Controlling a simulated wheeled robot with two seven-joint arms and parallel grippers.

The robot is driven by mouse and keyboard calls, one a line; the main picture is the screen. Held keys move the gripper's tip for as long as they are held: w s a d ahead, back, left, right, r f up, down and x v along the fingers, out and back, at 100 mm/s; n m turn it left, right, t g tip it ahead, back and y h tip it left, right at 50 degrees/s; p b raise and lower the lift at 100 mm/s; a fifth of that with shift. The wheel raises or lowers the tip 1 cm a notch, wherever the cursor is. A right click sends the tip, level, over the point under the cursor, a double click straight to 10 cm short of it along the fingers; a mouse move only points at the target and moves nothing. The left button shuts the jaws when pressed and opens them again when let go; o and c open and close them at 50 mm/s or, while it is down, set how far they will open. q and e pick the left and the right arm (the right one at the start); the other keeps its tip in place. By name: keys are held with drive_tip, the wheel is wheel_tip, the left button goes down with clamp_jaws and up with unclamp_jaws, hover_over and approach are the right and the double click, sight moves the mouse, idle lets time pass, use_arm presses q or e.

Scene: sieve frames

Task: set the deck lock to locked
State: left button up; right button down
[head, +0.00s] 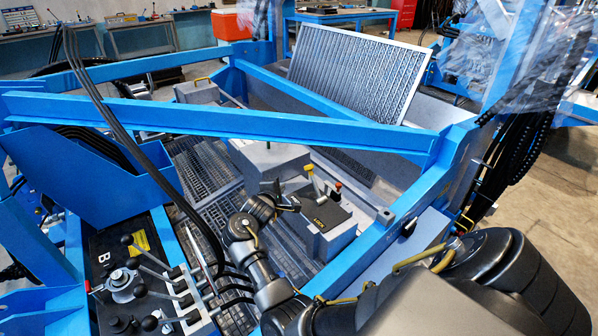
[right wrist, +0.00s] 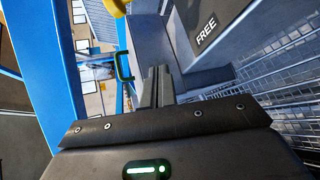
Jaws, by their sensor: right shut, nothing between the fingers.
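A grey box with a dark top (head: 328,212) stands on the deck in the middle of the head view. A lever with a yellow top (head: 309,169) rises from it, leaning slightly left. A small red-tipped lever (head: 338,186) stands to its right. Small lettering on the box top is too small to read for certain. My right gripper (head: 287,203) is shut and empty, just left of the box. In the right wrist view its fingers (right wrist: 157,82) are together below a yellow knob (right wrist: 116,7), and a FREE label (right wrist: 205,31) shows on a dark surface. My left gripper is out of view.
A blue beam (head: 230,119) crosses above the deck behind the box. A tilted sieve frame (head: 357,72) stands at the back right. A lever panel (head: 130,283) with several black knobs is at the lower left. Grey grating (head: 205,172) covers the deck to the left.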

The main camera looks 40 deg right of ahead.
sight(314, 181)
drive_tip(key=r+g, duration=0.1)
drive_tip(key=r+n+h, duration=0.1)
drive_tip(key=shift+w+r+n+g, duration=0.3)
drive_tip(key=shift+w+r+g, duration=0.05)
drive_tip(key=shift+r+g, duration=0.05)
drive_tip(key=shift+d, duration=0.1)
drive_tip(key=b+x, duration=0.1)
drive_tip(key=x, duration=0.8)
drive_tip(key=shift+w+d, duration=0.1)
drive_tip(key=shift+d, duration=0.25)
drive_tip(key=shift+d+r+p, duration=0.15)
drive_tip(key=shift+d+p, duration=0.05)
drive_tip(key=shift+p, duration=0.15)
drive_tip(key=shift+s+d+r+p, duration=0.1)
drive_tip(key=shift+s+r+p, duration=0.3)
drive_tip(key=shift+s, duration=0.35)
drive_tip(key=shift+s+d+r+p, duration=0.1)
drive_tip(key=shift+s+r+p, duration=0.2)
drive_tip(key=shift+s+r, duration=0.35)
drive_tip(key=shift+s+f, duration=0.2)
